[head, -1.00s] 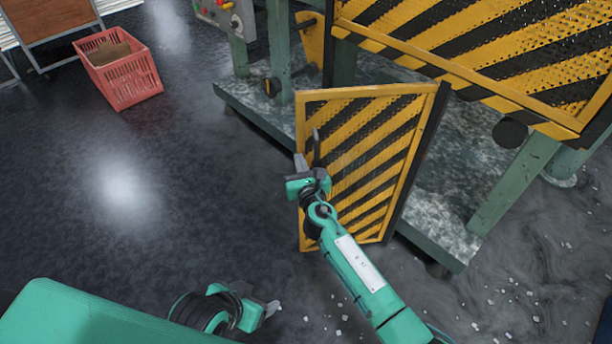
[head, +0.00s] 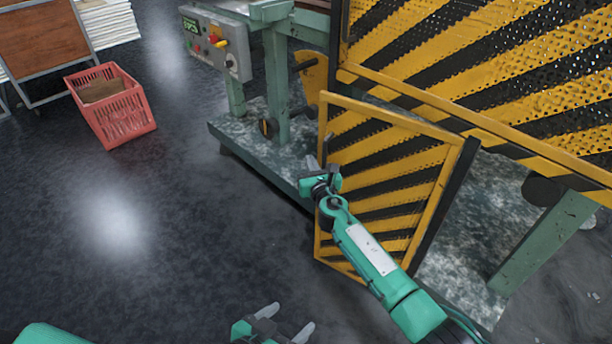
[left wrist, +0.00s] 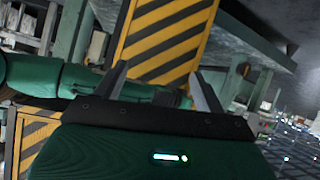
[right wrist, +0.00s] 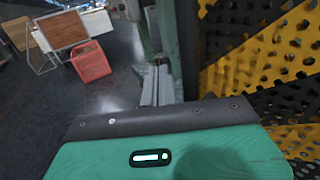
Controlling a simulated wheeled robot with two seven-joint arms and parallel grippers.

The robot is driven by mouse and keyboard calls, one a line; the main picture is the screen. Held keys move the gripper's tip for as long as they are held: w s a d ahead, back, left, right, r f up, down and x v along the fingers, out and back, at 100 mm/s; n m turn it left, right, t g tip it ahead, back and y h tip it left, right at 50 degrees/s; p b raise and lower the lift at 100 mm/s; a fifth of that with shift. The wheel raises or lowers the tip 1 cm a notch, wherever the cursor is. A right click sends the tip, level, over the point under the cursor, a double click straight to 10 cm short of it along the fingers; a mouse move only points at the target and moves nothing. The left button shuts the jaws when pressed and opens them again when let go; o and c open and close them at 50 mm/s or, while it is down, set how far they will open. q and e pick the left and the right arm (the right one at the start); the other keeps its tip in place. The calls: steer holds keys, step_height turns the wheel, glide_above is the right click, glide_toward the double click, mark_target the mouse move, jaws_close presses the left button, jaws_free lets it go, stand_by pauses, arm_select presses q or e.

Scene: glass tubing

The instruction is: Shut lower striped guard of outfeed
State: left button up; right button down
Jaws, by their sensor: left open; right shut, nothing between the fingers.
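The lower striped guard (head: 385,185), a yellow-and-black panel in a yellow frame, hangs below the larger upper striped guard (head: 480,75). It stands slightly out from the machine, its left edge free and its right edge at a dark post. My right gripper (head: 316,165) is shut and empty at the guard's left edge, on the near side; contact is unclear. In the right wrist view the shut fingers (right wrist: 157,85) are left of a close perforated striped panel (right wrist: 265,55). My left gripper (head: 285,322) is open and empty, low in the head view. A striped panel (left wrist: 165,35) shows beyond its fingers.
A red crate (head: 112,108) stands on the floor at the left. A control box (head: 216,42) with buttons is on the machine's frame. The machine's base plate (head: 255,150) and green leg (head: 540,240) flank the guard.

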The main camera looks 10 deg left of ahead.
mark_target(320, 153)
steer(key=w, duration=0.1)
steer(key=w+d+b, duration=0.1)
steer(key=w, duration=0.1)
steer(key=w+b, duration=0.1)
steer(key=w, duration=0.1)
steer(key=shift+w+d, duration=0.15)
steer(key=shift+d, duration=0.15)
arm_select(q)
steer(key=w+d+r+t+h, duration=0.1)
steer(key=w+r+t, duration=0.2)
steer(key=r+t, duration=0.2)
steer(key=shift+w+d+r+t+h, duration=0.15)
steer(key=shift+d+r+t+h, duration=0.15)
steer(key=shift+r, duration=0.15)
arm_select(e)
steer(key=shift+w, duration=0.2)
